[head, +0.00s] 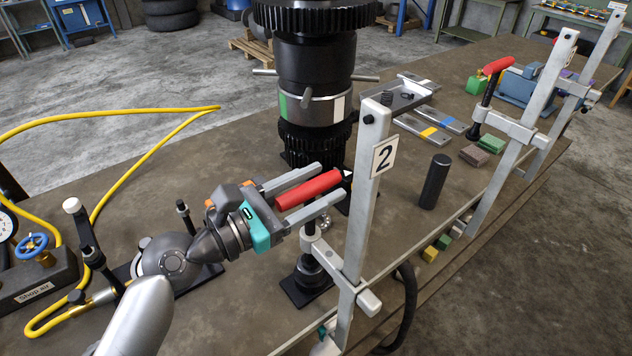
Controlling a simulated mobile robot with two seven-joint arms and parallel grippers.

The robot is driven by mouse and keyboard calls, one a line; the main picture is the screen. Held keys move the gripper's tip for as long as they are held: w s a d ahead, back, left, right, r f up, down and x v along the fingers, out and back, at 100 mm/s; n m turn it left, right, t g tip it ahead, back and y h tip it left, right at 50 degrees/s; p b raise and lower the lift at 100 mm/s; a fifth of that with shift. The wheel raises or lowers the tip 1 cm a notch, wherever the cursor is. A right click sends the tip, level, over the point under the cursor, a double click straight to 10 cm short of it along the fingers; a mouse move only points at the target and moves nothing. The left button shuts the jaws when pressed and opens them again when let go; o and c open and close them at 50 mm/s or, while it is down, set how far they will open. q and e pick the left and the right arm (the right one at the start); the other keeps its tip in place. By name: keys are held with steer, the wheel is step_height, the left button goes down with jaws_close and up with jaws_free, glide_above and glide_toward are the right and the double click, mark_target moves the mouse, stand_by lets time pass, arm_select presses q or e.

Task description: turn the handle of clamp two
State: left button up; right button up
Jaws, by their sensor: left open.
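Clamp two is a grey metal post (360,225) with a white plate marked 2 (384,157), standing at the table's front edge. Its red handle (308,190) points up and to the right. My left gripper (330,182) is open, with one finger on each side of the red handle. I cannot tell whether either finger touches it. The clamp's black foot (308,270) rests on the table below. My right gripper is not in view.
A tall black geared shaft assembly (318,95) stands just behind the handle. A black cylinder (435,182) stands to the right. Another clamp with a red handle (497,66) is farther right. A yellow hose (110,112) and the shop air block (35,275) lie left.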

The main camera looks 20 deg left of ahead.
arm_select(q)
jaws_close()
stand_by(0.4)
